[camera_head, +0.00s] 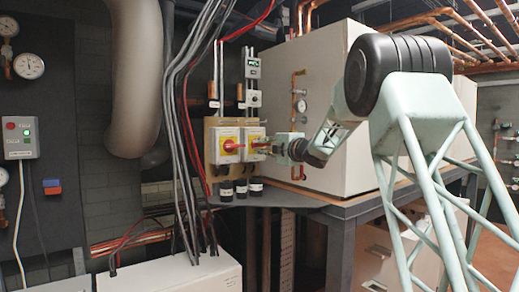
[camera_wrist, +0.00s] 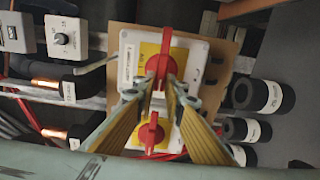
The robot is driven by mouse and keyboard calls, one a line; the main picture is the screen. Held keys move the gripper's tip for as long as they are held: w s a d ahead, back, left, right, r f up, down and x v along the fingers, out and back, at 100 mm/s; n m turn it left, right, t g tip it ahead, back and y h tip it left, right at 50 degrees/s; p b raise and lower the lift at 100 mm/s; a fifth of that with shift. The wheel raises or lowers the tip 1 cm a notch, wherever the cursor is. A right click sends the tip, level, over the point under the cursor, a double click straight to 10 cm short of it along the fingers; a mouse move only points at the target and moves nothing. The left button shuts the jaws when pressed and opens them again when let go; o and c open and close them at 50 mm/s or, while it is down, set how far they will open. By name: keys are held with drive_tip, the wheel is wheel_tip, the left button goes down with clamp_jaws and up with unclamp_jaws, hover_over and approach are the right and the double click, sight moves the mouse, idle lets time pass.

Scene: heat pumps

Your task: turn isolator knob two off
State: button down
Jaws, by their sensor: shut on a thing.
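Two isolator switches stand side by side in the head view, each with a red knob on a yellow plate. The left isolator knob (camera_head: 229,145) is free; it is the lower red knob (camera_wrist: 151,134) in the wrist view. My gripper (camera_head: 265,147) is at the right isolator (camera_head: 254,132). In the wrist view its fingers (camera_wrist: 161,84) are shut on the right isolator's red knob (camera_wrist: 166,58), one on each side. That knob's handle runs up and down in the wrist picture. The fingers partly cover the knob and the white housing (camera_wrist: 128,50).
Black cylinders with white labels (camera_wrist: 250,95) lie just below the isolators. Grey and red cables (camera_head: 180,110) hang left of them. A dial module (camera_head: 254,99) sits above the right isolator. A large pale cabinet (camera_head: 335,80) stands close on the right.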

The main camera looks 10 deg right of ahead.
idle(0.3)
drive_tip(key=c, duration=2.7)
unclamp_jaws()
drive_tip(key=shift+v, duration=6)
